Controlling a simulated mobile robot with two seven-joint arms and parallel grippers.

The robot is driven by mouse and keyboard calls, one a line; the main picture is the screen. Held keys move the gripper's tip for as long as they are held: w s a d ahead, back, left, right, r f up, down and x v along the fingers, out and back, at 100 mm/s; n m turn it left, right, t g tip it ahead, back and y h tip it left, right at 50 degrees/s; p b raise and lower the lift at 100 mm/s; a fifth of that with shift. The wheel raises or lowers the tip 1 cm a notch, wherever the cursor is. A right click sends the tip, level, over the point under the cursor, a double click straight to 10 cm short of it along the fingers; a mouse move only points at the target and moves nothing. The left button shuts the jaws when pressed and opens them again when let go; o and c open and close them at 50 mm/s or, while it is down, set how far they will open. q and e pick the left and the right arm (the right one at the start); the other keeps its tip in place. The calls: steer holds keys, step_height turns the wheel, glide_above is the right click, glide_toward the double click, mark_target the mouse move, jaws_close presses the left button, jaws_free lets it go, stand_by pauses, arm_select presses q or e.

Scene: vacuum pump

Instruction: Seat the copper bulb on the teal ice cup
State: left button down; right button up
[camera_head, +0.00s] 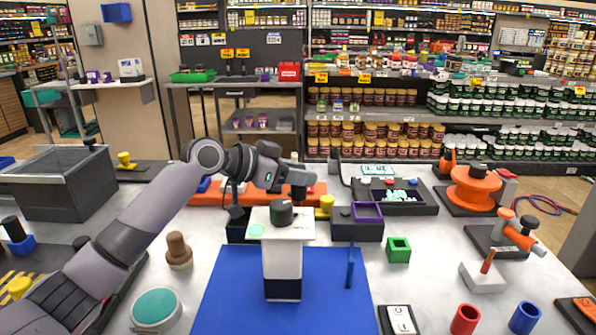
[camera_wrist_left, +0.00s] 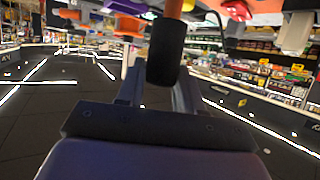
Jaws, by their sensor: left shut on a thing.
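My left gripper (camera_head: 298,178) is shut on a dark cylinder (camera_wrist_left: 165,52) and holds it above the table near the white pedestal. A copper-brown stem (camera_wrist_left: 174,10) lines up with the cylinder's far end; I cannot tell whether this is the copper bulb. A brown knob-shaped piece (camera_head: 178,250) stands upright at the left, apart from the gripper. A round grey piece with a teal top (camera_head: 155,307), possibly the teal ice cup, sits at the front left. My right gripper is not in view.
The white pedestal (camera_head: 283,262) carries a dark round knob (camera_head: 282,213) and a flat teal disc (camera_head: 256,230). A green square holder (camera_head: 398,249), red cup (camera_head: 465,319) and blue cup (camera_head: 524,318) stand right.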

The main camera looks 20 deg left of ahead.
mark_target(292, 192)
arm_select(q)
steer(key=shift+f+b, duration=0.75)
steer(key=shift+f, duration=0.75)
stand_by(0.6)
steer(key=shift+f, duration=0.75)
stand_by(0.5)
steer(key=c, duration=0.7)
jaws_free()
steer(key=shift+o, duration=0.2)
steer(key=shift+r+p, duration=3.85)
steer(key=shift+r, duration=0.75)
steer(key=shift+s+f, duration=0.1)
steer(key=shift+f, duration=0.05)
